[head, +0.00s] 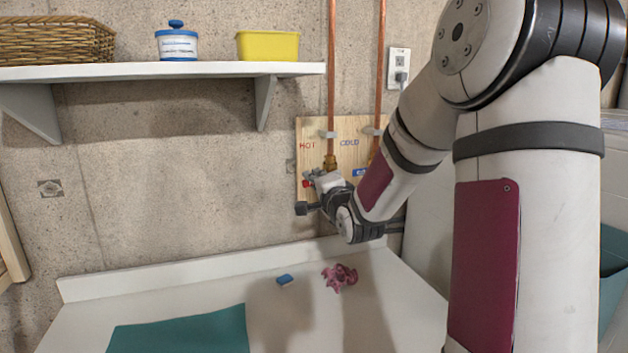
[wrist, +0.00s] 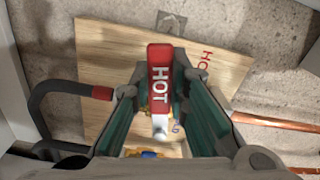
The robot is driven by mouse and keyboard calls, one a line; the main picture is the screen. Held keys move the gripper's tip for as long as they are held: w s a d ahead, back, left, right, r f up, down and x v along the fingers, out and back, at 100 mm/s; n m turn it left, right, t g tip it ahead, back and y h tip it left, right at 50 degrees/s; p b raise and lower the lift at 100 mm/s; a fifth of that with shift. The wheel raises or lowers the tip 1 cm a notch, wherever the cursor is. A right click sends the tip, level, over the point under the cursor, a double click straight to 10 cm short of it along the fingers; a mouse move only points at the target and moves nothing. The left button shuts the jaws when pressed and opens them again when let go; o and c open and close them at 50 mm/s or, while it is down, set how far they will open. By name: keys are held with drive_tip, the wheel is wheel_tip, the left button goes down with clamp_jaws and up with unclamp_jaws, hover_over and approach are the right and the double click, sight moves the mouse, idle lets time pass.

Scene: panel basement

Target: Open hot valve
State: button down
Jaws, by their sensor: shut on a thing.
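The hot valve's red lever (wrist: 160,75), lettered HOT, lies between the two fingers of my gripper (wrist: 160,95) in the wrist view. The fingers are shut on the lever. In the head view my gripper (head: 312,182) is at the wooden panel (head: 312,135), below the red HOT lettering. A bit of the red lever (head: 306,184) shows beside the fingers. The brass valve body (head: 331,162) sits at the foot of the left copper pipe (head: 332,70). My gripper and arm hide much of the valve and the panel's lower right.
The COLD side's copper pipe (head: 381,60) runs close to the right. A shelf (head: 160,71) with a basket, a jar and a yellow tub is on the wall at upper left.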

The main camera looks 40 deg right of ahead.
drive_tip(key=shift+s+d+f+n+b, duration=0.15)
drive_tip(key=shift+d+f+n+b, duration=0.7)
drive_tip(key=shift+n, duration=1)
drive_tip(key=shift+s+d+f+n+b, duration=0.25)
drive_tip(key=shift+f+n+b, duration=0.35)
drive_tip(key=shift+n+b, duration=0.9)
drive_tip(key=shift+s+d+f+n+b, duration=0.1)
drive_tip(key=shift+d+f+n+b, duration=0.55)
drive_tip(key=shift+n, duration=1.6)
drive_tip(key=c, duration=1.5)
unclamp_jaws()
drive_tip(key=shift+s, duration=0.1)
drive_tip(key=v, duration=0.7)
drive_tip(key=shift+s+a, duration=0.15)
drive_tip(key=shift+s, duration=0.05)
